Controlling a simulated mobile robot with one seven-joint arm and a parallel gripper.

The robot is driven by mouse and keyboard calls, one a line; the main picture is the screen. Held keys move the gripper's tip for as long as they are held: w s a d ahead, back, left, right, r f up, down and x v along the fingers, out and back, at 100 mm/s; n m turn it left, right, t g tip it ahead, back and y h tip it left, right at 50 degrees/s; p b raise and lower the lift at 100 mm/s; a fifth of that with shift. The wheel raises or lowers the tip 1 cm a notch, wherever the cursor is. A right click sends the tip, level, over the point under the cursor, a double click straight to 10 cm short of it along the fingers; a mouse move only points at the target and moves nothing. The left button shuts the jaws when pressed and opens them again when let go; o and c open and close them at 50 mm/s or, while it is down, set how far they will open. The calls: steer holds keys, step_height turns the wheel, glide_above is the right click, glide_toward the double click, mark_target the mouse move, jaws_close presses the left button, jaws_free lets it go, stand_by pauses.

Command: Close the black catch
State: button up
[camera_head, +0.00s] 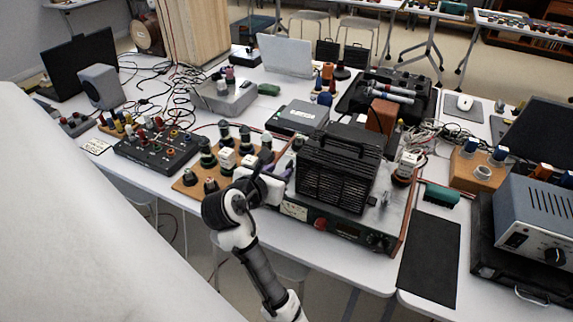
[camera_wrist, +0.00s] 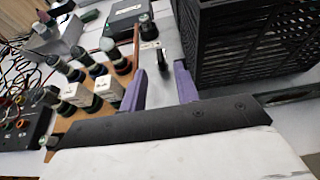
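My gripper (camera_wrist: 160,72) shows two purple fingers standing apart in the wrist view. A small upright black piece (camera_wrist: 163,60) shows between and beyond the fingertips; it may be the black catch, but I cannot tell for sure. No contact with it is visible. In the head view my gripper (camera_head: 284,172) is just left of a black slatted case (camera_head: 338,172), and its wrist hides part of the bench there. The case also fills the upper right of the wrist view (camera_wrist: 255,45). I cannot pick out the catch in the head view.
The case stands on a wide instrument with a red knob (camera_head: 320,224). A wooden board (camera_head: 186,184) with several dark and white posts lies left of my gripper. A black panel (camera_head: 155,150) with cables is farther left.

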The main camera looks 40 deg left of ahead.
mark_target(288, 165)
steer(key=x, duration=0.5)
steer(key=shift+w+a+f, duration=0.1)
steer(key=shift+w, duration=0.2)
jaws_close()
